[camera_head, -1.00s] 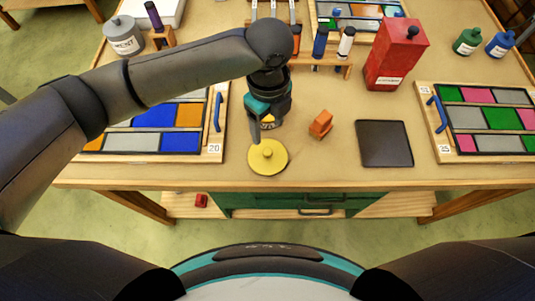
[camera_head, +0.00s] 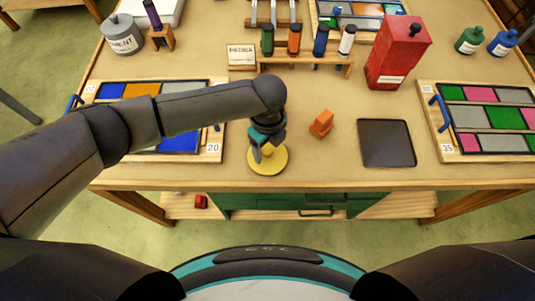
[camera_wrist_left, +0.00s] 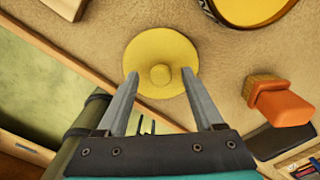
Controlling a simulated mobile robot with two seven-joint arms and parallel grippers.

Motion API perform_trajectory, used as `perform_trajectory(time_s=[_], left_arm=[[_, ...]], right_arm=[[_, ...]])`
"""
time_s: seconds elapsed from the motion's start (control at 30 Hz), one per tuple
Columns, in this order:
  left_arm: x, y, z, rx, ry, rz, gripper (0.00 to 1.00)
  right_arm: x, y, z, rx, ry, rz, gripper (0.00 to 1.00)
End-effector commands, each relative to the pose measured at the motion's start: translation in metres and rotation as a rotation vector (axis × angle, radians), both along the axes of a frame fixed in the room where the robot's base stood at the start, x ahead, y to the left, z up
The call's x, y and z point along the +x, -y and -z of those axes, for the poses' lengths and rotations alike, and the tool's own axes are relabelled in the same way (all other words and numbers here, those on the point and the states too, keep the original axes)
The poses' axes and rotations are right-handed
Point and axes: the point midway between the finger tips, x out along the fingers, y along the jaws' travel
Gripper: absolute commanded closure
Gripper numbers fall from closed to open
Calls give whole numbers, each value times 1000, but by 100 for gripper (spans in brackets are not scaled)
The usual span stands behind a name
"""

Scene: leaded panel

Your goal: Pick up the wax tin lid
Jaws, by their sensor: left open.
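The wax tin lid is a flat yellow disc (camera_head: 273,167) with a small round knob, lying near the table's front edge in the head view. It also shows in the left wrist view (camera_wrist_left: 160,45). My left gripper (camera_head: 261,152) is just over the lid, pointing down. In the left wrist view its open fingers (camera_wrist_left: 160,73) stand on either side of the knob, with nothing between them clearly gripped. A round container with a yellow inside (camera_wrist_left: 250,8), likely the tin, is cut off at the wrist view's top right. My arm hides it in the head view. My right gripper is not in view.
An orange block-like brush (camera_head: 321,123) is right of the lid, then a dark square tray (camera_head: 386,143). A leaded panel marked 20 (camera_head: 214,150) is to the left. A rack of coloured bottles (camera_head: 300,60) stands behind. The table's front edge (camera_head: 300,185) is close.

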Motion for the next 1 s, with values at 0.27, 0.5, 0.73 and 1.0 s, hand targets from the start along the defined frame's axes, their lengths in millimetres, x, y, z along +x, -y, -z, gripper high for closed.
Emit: perform_trajectory(time_s=[0.27,0.5,0.73,1.0], left_arm=[[0,0,0,0,0,0,40],[0,0,0,-1,1,0,67],[0,0,0,-1,1,0,93],[0,0,0,-1,1,0,100]], right_arm=[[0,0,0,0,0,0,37],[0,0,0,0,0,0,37],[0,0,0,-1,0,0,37],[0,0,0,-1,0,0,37]])
